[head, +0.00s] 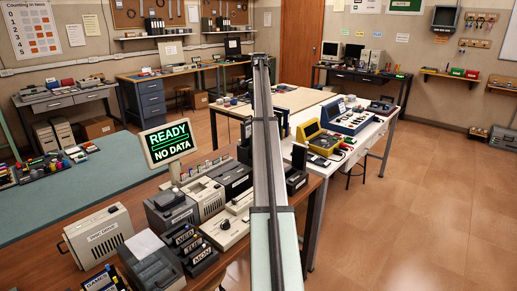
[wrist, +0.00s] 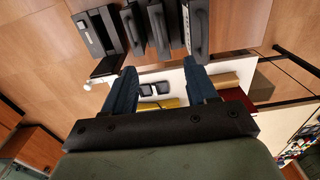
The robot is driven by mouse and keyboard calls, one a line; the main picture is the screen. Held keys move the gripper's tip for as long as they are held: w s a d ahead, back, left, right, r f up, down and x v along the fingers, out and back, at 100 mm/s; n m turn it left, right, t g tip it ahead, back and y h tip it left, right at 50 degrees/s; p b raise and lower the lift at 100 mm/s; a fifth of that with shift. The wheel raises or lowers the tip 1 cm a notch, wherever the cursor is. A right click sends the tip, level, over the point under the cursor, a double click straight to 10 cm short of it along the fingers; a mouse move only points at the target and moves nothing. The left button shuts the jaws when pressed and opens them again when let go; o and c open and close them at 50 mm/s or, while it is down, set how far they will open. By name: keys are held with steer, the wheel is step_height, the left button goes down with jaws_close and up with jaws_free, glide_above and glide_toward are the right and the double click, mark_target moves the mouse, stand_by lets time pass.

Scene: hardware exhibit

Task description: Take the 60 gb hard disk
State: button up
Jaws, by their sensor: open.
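My gripper (wrist: 160,82) shows in the wrist view, with its two dark blue fingers apart and nothing between them. Beyond the fingertips, several dark handled units (wrist: 159,28) stand side by side along the top of the picture. I cannot read their labels, so I cannot tell which, if any, is the 60 gb hard disk. In the head view, black cartridges with white labels (head: 190,243) stand in a row at the lower middle, reading like weekdays. Dark units (head: 297,168) stand just right of my arm. My gripper cannot be made out in the head view.
A sign (head: 168,143) reading "READY NO DATA" stands on the crowded wooden table. A beige case (head: 98,235) stands at its left. A yellow device (head: 318,138) and a blue one (head: 351,118) sit on a white table. The floor (head: 430,200) at right is clear.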

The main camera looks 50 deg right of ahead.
steer(key=f, duration=0.8)
steer(key=shift+w+a, duration=0.15)
steer(key=shift+w, duration=0.1)
steer(key=shift+s+a+f, duration=0.1)
steer(key=shift+s+f, duration=0.05)
steer(key=shift+f, duration=2.55)
steer(key=shift+c, duration=0.2)
jaws_close()
steer(key=shift+r, duration=0.1)
